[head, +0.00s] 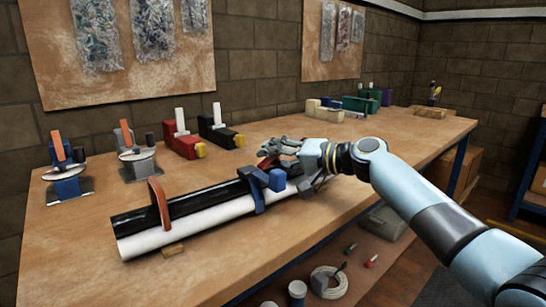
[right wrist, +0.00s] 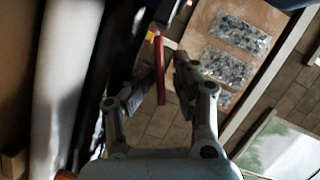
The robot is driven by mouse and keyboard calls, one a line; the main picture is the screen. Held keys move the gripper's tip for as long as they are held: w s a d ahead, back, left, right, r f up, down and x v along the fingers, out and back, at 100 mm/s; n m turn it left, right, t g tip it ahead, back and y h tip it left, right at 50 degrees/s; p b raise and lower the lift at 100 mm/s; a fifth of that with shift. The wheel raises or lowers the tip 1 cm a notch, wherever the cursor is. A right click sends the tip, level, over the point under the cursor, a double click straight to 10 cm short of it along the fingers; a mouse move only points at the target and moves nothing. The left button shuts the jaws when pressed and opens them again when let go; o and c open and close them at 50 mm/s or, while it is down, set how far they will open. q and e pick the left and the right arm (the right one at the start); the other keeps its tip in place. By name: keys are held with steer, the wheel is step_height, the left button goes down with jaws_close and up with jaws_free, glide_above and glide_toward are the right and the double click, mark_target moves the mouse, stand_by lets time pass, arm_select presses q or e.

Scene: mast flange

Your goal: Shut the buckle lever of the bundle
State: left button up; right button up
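The bundle is a black tube (head: 205,202) lying against a white tube (head: 190,226) on the workbench. A blue buckle (head: 262,187) sits around both tubes near their right end, and an orange band (head: 159,204) arches over them near the left end. My right gripper (head: 270,148) is above and just behind the buckle, fingers pointing left. In the right wrist view, its fingers (right wrist: 170,72) are apart with a red bar (right wrist: 160,70) showing between them; contact cannot be told. The bar may be the lever; its joint to the buckle is hidden. My left gripper is out of view.
Red (head: 182,140) and black (head: 215,130) clamps stand behind the bundle, with two small stands, one blue (head: 70,178), at left. Green bins (head: 360,103) are at the back. The bench front is clear. A coil (head: 328,282) lies on the shelf below.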

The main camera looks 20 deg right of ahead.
steer(key=shift+s+d, duration=0.2)
steer(key=shift+d, duration=0.05)
steer(key=v, duration=0.7)
steer(key=shift+s, duration=0.2)
steer(key=shift+d, duration=0.1)
